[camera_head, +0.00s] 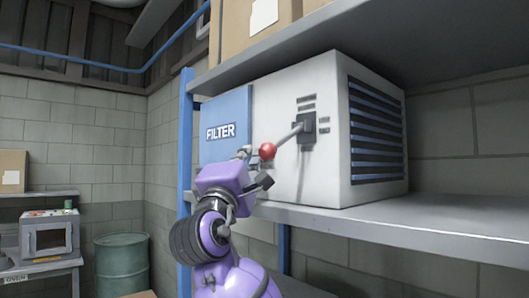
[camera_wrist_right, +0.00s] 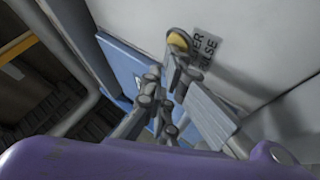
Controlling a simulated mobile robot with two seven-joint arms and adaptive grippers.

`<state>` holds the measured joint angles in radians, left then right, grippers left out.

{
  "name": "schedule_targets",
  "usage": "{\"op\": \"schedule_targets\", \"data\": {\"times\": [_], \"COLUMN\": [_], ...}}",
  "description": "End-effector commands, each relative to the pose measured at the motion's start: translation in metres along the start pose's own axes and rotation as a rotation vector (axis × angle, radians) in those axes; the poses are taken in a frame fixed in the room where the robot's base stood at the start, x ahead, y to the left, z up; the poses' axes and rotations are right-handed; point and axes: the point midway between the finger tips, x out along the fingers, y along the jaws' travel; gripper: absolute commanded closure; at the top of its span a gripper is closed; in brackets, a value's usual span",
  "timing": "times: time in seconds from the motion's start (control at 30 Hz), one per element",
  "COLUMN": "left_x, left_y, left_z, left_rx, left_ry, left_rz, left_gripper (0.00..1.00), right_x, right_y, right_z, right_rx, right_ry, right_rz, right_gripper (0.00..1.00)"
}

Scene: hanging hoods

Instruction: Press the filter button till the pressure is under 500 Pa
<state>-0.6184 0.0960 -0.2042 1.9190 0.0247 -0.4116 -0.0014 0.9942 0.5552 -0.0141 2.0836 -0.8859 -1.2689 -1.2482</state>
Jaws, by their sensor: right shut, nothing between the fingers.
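The filter unit is a white box (camera_head: 338,130) on a grey shelf, with a blue panel (camera_head: 226,108) marked FILTER. My right gripper (camera_head: 246,154) is shut and empty at the lower right edge of the blue panel. It also shows in the right wrist view (camera_wrist_right: 168,84). There, a round yellow button (camera_wrist_right: 178,40) in a grey ring stands out by the fingertips, beside a partly hidden label (camera_wrist_right: 205,47). I cannot tell whether the fingertips touch it. In the head view the arm hides the button. No pressure reading is visible. My left gripper is not in view.
A lever with a red knob (camera_head: 267,151) sticks out close to the right of my gripper. A blue post (camera_head: 186,140) stands to the left. Cardboard boxes (camera_head: 265,24) sit on the shelf above. A green barrel (camera_head: 122,262) and an oven (camera_head: 50,237) are at lower left.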

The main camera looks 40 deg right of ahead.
Motion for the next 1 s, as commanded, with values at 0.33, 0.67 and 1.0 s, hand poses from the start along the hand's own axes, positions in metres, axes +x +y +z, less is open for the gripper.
{"op": "schedule_targets", "data": {"times": [0.33,0.67,1.0], "left_x": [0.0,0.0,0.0], "left_y": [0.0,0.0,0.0], "left_z": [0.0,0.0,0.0], "left_rx": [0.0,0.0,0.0], "left_ry": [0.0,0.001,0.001], "left_rz": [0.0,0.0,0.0], "left_gripper": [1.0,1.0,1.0], "right_x": [0.002,-0.001,-0.009], "right_y": [-0.002,0.001,0.007], "right_z": [0.002,-0.001,-0.006], "right_rx": [0.0,0.001,0.0], "right_ry": [-0.001,0.0,-0.001], "right_rz": [0.0,-0.001,0.0], "right_gripper": [1.0,1.0,1.0]}}
